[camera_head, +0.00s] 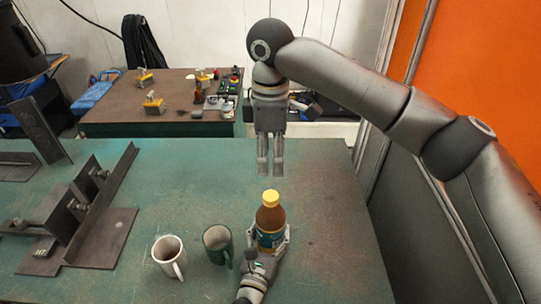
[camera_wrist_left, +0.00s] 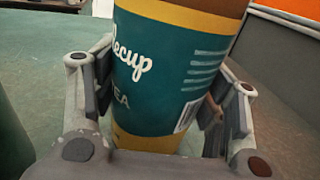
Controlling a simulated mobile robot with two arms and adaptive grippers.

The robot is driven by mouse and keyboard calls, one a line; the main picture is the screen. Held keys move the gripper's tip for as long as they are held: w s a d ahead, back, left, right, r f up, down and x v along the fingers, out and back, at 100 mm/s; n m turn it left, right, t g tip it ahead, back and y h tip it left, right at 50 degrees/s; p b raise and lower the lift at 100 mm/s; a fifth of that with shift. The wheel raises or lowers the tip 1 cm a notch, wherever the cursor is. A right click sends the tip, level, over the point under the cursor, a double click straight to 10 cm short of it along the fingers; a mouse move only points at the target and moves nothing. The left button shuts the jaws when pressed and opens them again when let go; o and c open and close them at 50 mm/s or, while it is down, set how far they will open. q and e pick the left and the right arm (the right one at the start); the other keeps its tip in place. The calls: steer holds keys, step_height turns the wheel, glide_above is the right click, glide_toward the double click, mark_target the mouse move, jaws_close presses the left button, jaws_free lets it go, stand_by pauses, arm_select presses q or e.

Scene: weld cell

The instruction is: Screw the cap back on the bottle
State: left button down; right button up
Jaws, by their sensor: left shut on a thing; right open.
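A brown bottle (camera_head: 270,222) with a teal and yellow label stands upright on the green table (camera_head: 335,235). A yellow cap (camera_head: 270,197) sits on its top; I cannot tell how tightly. My left gripper (camera_head: 270,244) is shut around the lower part of the bottle. In the left wrist view its fingers lie on both sides of the bottle's label (camera_wrist_left: 170,75). My right gripper (camera_head: 270,170) points down above the cap, its fingers apart and empty, with a gap between the fingertips and the cap.
A white mug (camera_head: 167,252) and a green mug (camera_head: 217,246) stand left of the bottle. Dark steel parts (camera_head: 88,205) lie further left. A brown bench (camera_head: 130,105) with clamps and tools stands behind. The table right of the bottle is clear.

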arm_select(q)
steer(key=shift+c, duration=1)
jaws_free()
steer(key=v, duration=1.2)
steer(key=shift+f, duration=0.1)
